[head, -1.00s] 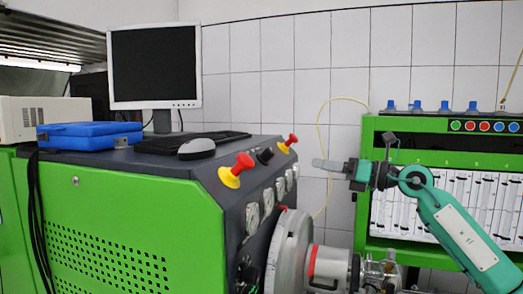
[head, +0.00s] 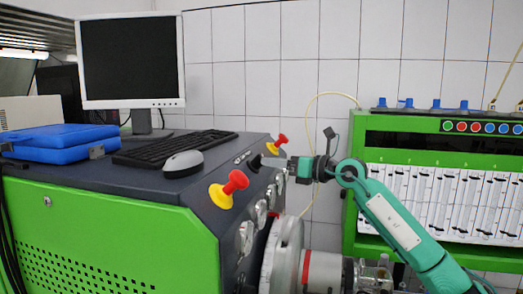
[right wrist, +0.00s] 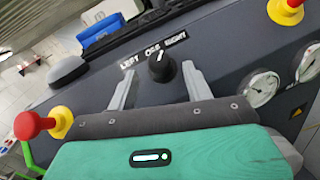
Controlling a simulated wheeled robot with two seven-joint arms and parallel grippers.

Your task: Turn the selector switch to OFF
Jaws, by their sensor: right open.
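The selector switch is a black knob (right wrist: 161,70) on the dark sloped panel of the green bench. White labels LEFT, OFF and RIGHT lie above it in the right wrist view. Its white mark leans up and right, towards RIGHT rather than OFF. In the head view the knob (head: 256,161) is small, between two red-and-yellow buttons. My right gripper (head: 292,168) is just right of the panel. In the right wrist view its open fingers (right wrist: 160,72) lie to the left and right of the knob; contact is not visible. My left gripper is not in view.
A red-and-yellow button (head: 229,189) stands nearer along the panel, another (head: 277,145) farther back. Gauges (right wrist: 262,88) line the panel front. A mouse (head: 183,163), keyboard (head: 173,148) and monitor (head: 131,62) stand on top. A green rack (head: 350,220) is at right.

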